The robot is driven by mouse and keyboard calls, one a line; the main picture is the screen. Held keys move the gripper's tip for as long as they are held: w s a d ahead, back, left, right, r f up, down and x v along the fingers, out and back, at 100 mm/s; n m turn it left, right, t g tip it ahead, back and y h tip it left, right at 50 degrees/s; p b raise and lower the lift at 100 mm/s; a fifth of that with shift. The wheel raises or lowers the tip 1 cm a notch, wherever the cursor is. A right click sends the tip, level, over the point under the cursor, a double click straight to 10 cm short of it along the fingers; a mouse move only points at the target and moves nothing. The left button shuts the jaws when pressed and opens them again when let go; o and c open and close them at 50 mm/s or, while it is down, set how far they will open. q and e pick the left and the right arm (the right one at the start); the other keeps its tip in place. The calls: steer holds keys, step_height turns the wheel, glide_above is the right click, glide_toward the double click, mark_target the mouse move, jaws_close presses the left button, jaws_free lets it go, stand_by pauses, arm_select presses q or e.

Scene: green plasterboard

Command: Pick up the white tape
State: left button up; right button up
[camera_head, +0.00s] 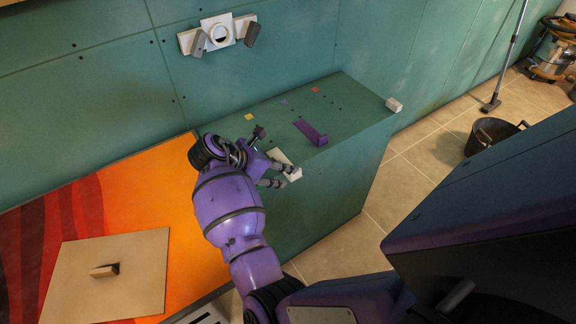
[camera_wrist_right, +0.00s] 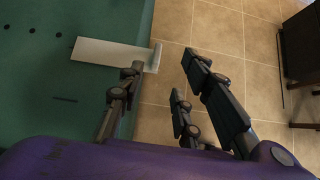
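A white flat strip with a raised end, which I take to be the white tape (camera_head: 287,158), lies at the edge of the green plasterboard box top. In the right wrist view the white tape (camera_wrist_right: 105,53) lies with its raised end at the box edge, over the floor side. My right gripper (camera_head: 274,155) is spread open and empty beside it. In the wrist view the right gripper (camera_wrist_right: 160,78) has its left finger just below the raised end; the other fingers are over the floor side. I cannot tell whether it touches. My left gripper is not in view.
A purple strip (camera_head: 309,131) lies further along the green box top (camera_head: 345,115), near small coloured squares. A white block (camera_head: 393,104) sits at the far corner. An orange-red panel (camera_head: 150,175) carries a beige board (camera_head: 110,275) with a handle. A dark bucket (camera_head: 492,135) stands on the tiled floor.

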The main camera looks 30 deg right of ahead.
steer(key=x, duration=0.7)
steer(key=shift+w+d+f, duration=0.15)
steer(key=shift+w+f, duration=0.1)
steer(key=shift+f, duration=0.2)
jaws_close()
